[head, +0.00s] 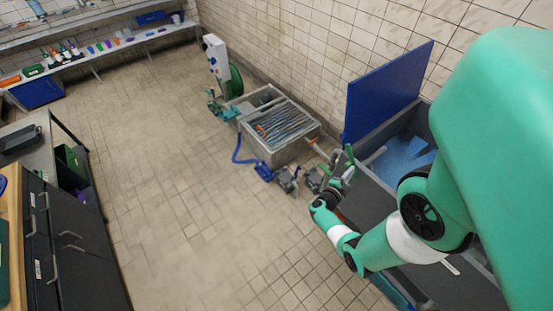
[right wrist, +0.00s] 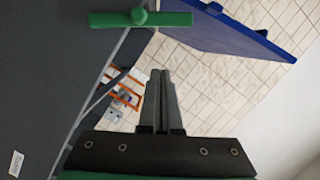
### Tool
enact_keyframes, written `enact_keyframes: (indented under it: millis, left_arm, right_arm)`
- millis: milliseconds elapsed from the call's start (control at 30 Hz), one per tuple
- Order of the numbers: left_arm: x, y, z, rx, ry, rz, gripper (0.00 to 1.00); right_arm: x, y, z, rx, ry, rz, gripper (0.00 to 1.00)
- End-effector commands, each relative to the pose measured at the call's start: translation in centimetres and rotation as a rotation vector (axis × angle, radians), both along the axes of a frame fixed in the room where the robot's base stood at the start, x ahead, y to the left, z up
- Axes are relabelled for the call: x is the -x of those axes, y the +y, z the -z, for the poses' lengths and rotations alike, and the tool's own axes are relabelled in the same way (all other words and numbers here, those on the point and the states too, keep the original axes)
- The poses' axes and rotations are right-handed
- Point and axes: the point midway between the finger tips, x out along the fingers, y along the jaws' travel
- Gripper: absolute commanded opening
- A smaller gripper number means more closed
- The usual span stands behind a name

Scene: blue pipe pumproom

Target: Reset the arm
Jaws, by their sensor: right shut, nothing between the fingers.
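My right arm, green and white, comes in from the right edge in the head view and bends back to the wrist. My right gripper (head: 336,187) is near the front left corner of a dark grey bench or bin. In the right wrist view the right gripper (right wrist: 161,74) shows its two grey fingers pressed together with nothing between them. A green T-shaped handle (right wrist: 160,19) lies beyond the fingertips in that view, apart from them. My left gripper is in neither view.
A blue panel (head: 388,91) stands up behind the dark bin with blue inside (head: 402,152). A grey metal basin (head: 309,128) with bars, a blue hose (head: 237,152) and a grey fitting (head: 287,181) lie left of the gripper. Open tiled floor (head: 165,170) spreads further left, before dark cabinets (head: 80,245).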

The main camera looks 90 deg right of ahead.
Motion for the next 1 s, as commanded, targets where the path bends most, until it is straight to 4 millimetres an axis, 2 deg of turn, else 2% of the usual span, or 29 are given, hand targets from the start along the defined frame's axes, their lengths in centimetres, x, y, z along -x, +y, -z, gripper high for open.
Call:
enact_keyframes:
  millis: [100,233,833,933,1000]
  left_arm:
    - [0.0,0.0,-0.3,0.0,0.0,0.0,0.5]
    - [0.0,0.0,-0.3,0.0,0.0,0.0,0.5]
    - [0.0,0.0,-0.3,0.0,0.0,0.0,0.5]
    - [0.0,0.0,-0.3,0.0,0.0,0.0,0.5]
    - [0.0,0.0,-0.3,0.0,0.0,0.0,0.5]
  right_arm:
    - [-1.0,1.2,-0.3,0.001,0.001,-0.004,0.0]
    - [-1.3,1.7,-0.3,-0.001,0.001,0.0,0.0]
    - [-1.4,1.7,-0.3,0.0,0.001,-0.003,0.0]
    - [-3.3,1.2,-0.6,0.009,-0.006,-0.049,0.0]
    - [-6.3,-0.1,-1.5,0.036,-0.025,-0.107,0.0]
